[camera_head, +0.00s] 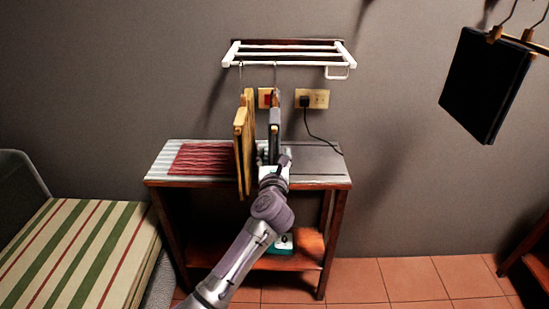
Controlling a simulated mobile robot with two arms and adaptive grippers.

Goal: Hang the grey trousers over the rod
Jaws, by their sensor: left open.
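A slim grey folded piece, which looks like the grey trousers (275,130), hangs edge-on by a thin hook from the white wall rack (290,59). My left gripper (273,160) is open at its lower end, seen from behind. My own arm hides the fingertips, so I cannot tell whether they touch it or straddle it. A brass-coloured rod (538,46) shows at the upper right edge, with a black folded garment (484,86) on a hanger there. My right gripper is out of view.
A tan folded piece (243,145) hangs close to the left of the grey one. Below stands a small table (335,179) with a red striped cloth (205,159) and a grey surface at right. A plugged-in cord (322,138) runs down the wall. A striped bed (75,245) is at left.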

